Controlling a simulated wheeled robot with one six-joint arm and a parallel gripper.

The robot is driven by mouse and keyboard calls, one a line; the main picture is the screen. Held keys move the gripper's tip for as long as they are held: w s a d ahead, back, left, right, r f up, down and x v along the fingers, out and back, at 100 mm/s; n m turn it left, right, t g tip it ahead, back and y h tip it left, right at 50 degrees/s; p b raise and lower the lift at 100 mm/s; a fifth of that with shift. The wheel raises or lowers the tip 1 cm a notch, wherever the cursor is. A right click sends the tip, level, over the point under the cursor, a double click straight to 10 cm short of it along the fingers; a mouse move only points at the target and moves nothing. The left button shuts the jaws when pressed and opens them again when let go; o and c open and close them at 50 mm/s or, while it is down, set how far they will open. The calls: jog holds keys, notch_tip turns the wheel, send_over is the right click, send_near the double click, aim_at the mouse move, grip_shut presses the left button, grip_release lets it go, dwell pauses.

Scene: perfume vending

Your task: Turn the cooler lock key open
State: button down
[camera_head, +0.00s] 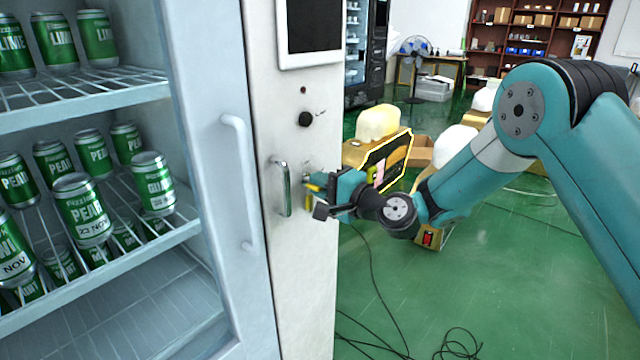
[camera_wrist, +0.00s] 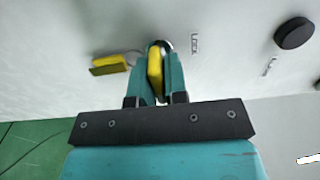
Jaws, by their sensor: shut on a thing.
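The yellow-headed key (camera_wrist: 155,72) sits between the two teal fingers of my gripper (camera_wrist: 154,82) in the wrist view. My gripper is shut on it, at a round metal lock (camera_wrist: 164,46) on the white panel. A "LOCK" label (camera_wrist: 195,44) is printed beside it. A second yellow piece (camera_wrist: 110,64) hangs by the lock, to the left of the fingers. In the head view my gripper (camera_head: 317,184) reaches the white cabinet front (camera_head: 302,260) from the right, just right of a metal handle (camera_head: 283,187). The fingers hide most of the key and lock there.
A black knob (camera_head: 306,119) sits above the lock, below a dark screen (camera_head: 313,25). The glass-front cooler (camera_head: 232,220) with several green cans stands at the left. Boxes and several cream-coloured items are on the right behind my arm. Cables lie on the green floor (camera_head: 400,300).

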jog(key=c, duration=1.2)
grip_release()
jog(key=b+v, duration=0.8)
jog(key=v, duration=0.9)
jog(key=shift+d, duration=0.2)
jog(key=shift+s, duration=0.15)
